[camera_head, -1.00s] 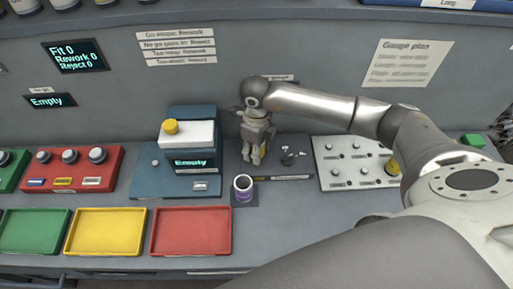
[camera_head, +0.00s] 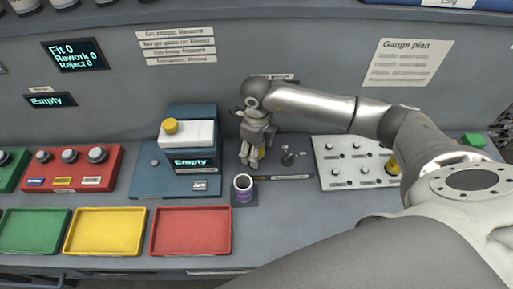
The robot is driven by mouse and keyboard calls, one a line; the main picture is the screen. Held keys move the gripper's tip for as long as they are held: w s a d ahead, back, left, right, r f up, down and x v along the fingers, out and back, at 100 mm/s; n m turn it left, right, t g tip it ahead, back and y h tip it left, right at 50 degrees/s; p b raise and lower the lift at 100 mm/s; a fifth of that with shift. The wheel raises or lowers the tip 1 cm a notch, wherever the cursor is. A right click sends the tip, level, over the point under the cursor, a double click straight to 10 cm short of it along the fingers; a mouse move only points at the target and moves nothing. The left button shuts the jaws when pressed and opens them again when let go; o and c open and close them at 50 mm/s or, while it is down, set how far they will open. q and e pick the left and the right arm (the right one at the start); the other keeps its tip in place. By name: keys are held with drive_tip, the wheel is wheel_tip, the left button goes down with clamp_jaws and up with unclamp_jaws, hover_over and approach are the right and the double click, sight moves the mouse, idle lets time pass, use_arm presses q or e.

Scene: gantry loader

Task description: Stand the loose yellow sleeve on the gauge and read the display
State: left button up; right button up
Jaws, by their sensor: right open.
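A small yellow piece (camera_head: 262,153) shows at the right side of my right gripper (camera_head: 251,160), mostly hidden by it; it may be the loose yellow sleeve. My right gripper points down, open, over the dark plate behind the dark cup. I cannot tell if its fingers touch the yellow piece. The blue gauge (camera_head: 150,181) stands to the left, with a white block and a yellow round part (camera_head: 170,126) on top. Its display (camera_head: 190,162) reads "Empty". My left gripper is not in view.
Green, yellow and red trays (camera_head: 192,250) line the front left. A white pegged board (camera_head: 352,181) is at the right, with another yellow part (camera_head: 393,167) partly behind my arm.

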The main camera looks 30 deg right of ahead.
wheel_tip(320, 180, up, 12)
idle(0.5)
idle(0.4)
